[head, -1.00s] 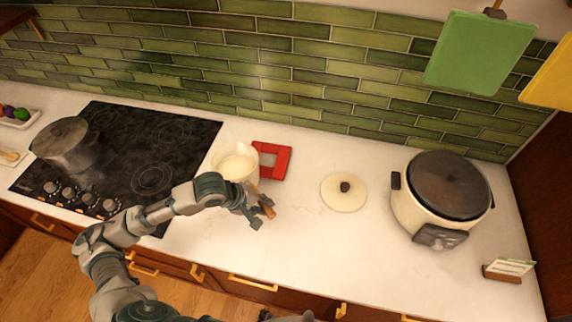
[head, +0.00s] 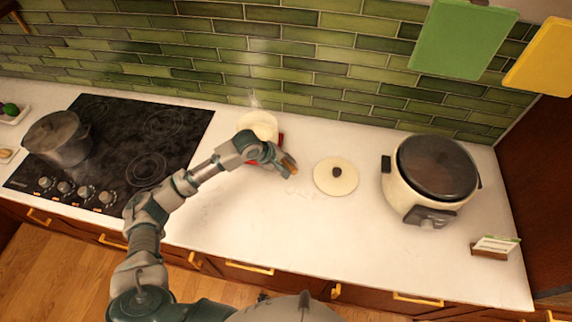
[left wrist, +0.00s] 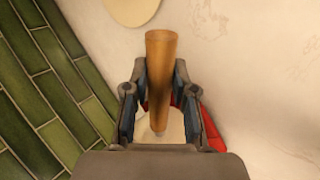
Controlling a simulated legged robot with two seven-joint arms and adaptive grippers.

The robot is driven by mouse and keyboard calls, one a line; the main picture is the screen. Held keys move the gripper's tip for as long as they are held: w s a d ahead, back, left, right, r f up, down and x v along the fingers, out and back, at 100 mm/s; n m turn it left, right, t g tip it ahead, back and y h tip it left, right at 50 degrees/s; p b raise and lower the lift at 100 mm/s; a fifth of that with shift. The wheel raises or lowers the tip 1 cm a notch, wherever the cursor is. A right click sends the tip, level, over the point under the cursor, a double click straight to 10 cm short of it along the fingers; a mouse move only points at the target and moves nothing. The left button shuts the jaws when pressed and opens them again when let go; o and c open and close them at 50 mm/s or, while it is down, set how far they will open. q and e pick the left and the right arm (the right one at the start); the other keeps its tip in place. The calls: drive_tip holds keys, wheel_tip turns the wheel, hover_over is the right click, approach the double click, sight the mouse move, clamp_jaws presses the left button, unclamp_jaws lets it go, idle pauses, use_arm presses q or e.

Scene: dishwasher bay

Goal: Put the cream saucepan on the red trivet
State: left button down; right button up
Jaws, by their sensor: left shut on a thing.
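The cream saucepan (head: 258,124) is over the red trivet (head: 281,138), near the tiled wall. It covers most of the trivet; red shows only at its edges. I cannot tell whether the pan touches the trivet or hangs just above it. My left gripper (head: 284,164) is shut on the pan's wooden handle (head: 291,161). In the left wrist view the handle (left wrist: 160,75) stands between the fingers of my left gripper (left wrist: 157,98). Part of the cream pan (left wrist: 174,127) and the red trivet (left wrist: 212,131) show behind them. My right gripper is not in view.
A cream lid (head: 335,180) with a dark knob lies right of the gripper. A cream cooker (head: 405,200) stands farther right, with a small card (head: 495,247) beyond it. A black hob (head: 120,150) with a grey pot (head: 60,143) is at the left. The front counter is clear.

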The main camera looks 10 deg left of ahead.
use_arm(q)
drive_tip(key=shift+f, duration=0.55)
drive_tip(key=c, duration=0.9)
unclamp_jaws()
drive_tip(key=shift+f, duration=0.15)
drive_tip(key=shift+c, duration=0.2)
drive_tip(key=v, duration=1.2)
drive_tip(key=shift+s, duration=0.1)
